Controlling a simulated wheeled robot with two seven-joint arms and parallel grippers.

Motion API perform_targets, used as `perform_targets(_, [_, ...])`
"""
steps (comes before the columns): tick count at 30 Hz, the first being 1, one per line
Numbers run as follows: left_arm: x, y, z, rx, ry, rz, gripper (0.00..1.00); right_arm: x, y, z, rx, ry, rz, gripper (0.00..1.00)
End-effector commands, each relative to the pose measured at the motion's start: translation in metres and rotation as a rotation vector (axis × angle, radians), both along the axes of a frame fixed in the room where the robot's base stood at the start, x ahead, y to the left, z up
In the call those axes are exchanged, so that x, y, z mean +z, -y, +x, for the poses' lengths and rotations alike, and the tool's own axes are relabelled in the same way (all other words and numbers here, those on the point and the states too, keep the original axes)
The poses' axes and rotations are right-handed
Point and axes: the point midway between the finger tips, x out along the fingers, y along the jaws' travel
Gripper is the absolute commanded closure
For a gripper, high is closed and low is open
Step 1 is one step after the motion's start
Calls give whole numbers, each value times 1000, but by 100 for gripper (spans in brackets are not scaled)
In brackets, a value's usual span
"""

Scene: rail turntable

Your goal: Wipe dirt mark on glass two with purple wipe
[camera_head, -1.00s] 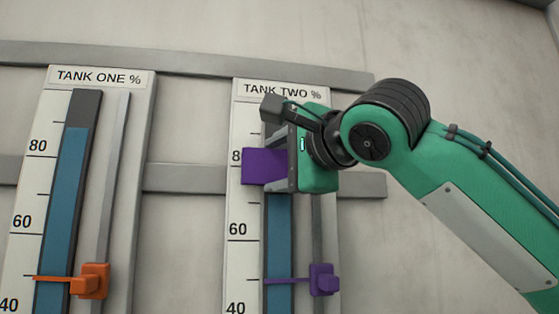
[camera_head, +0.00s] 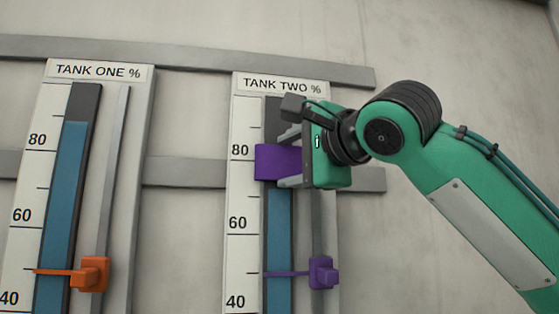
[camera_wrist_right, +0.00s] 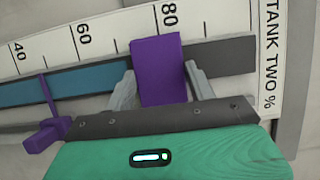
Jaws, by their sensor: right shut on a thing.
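My right gripper (camera_head: 290,157) is shut on the purple wipe (camera_head: 276,162) in front of the upper part of the tank two gauge. The wipe lies across the glass of tank two (camera_head: 279,220), near the 80 label. In the right wrist view the wipe (camera_wrist_right: 160,70) stands between the two grey fingers (camera_wrist_right: 158,88) and overlaps the dark upper part of the glass, right of the blue column (camera_wrist_right: 92,85). I see no dirt mark on the visible glass; the wipe and gripper hide part of it. I cannot tell whether the wipe touches the glass. My left gripper is not in view.
The tank one gauge (camera_head: 20,185) stands to the left with an orange pointer (camera_head: 92,273). A purple pointer (camera_head: 322,272) sits on tank two's rail below my gripper. Grey horizontal rails (camera_head: 190,176) cross the wall behind. The wall right of tank two is bare.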

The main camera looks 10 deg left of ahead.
Motion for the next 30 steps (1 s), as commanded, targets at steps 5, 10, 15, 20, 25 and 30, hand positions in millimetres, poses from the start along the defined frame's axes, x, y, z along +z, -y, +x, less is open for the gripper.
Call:
perform_targets(5, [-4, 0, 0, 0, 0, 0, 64, 0, 14, 5, -1, 0, 1, 63])
perform_targets(10, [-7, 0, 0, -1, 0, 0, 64, -1, 14, 8, 2, -2, 1, 63])
perform_targets(15, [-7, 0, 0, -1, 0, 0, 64, 0, 10, 7, 1, 0, -1, 63])
perform_targets(20, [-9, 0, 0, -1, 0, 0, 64, -1, -3, 2, 2, -1, -1, 63])
perform_targets(25, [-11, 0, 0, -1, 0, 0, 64, -1, -18, -2, 1, -1, 0, 63])
perform_targets(30, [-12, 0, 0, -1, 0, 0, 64, 0, -24, -4, 0, -1, 0, 63])
